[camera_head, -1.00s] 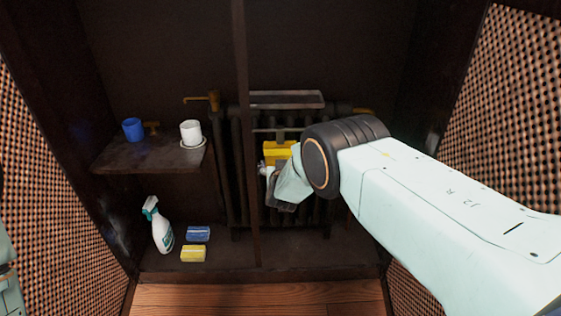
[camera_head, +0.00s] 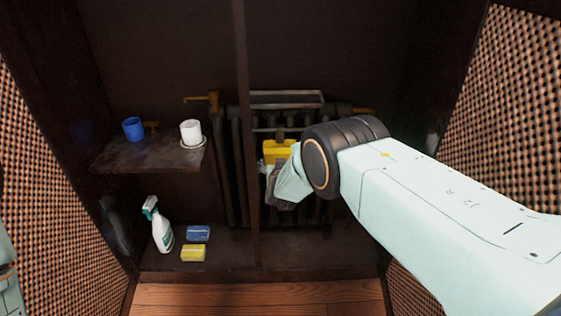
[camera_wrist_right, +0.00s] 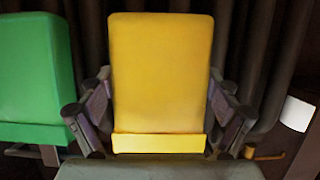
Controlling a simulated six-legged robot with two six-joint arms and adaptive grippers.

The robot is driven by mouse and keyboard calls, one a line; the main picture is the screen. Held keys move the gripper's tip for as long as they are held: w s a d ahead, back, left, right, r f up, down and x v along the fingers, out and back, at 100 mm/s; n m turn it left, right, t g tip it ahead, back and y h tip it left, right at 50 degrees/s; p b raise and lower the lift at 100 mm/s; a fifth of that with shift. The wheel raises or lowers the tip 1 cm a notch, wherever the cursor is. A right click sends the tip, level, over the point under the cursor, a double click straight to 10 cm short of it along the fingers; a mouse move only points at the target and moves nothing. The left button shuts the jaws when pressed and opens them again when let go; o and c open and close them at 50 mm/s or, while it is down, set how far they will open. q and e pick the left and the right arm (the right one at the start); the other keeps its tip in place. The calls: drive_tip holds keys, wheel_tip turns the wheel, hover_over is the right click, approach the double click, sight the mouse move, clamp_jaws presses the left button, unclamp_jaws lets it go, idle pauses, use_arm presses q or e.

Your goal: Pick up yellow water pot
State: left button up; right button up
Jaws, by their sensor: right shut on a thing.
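The yellow water pot (camera_head: 278,151) is in front of the dark radiator in the head view, partly hidden by my right wrist. It fills the middle of the right wrist view (camera_wrist_right: 160,70) as a boxy yellow body with a lip along its lower edge. My right gripper (camera_wrist_right: 158,98) is shut on it, with one finger against each side. A green pot-like thing (camera_wrist_right: 35,75) stands to the left in the right wrist view. My left gripper is not in view.
A radiator (camera_head: 240,150) stands behind the pot, with a dark vertical post (camera_head: 245,120) just left of it. A shelf (camera_head: 150,158) holds a blue cup (camera_head: 133,129) and a white cup (camera_head: 191,133). Below are a spray bottle (camera_head: 159,226), blue sponge (camera_head: 198,233) and yellow sponge (camera_head: 193,253).

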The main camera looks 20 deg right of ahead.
sight(280, 153)
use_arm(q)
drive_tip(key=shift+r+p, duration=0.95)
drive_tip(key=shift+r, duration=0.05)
use_arm(e)
drive_tip(key=shift+r, duration=1.5)
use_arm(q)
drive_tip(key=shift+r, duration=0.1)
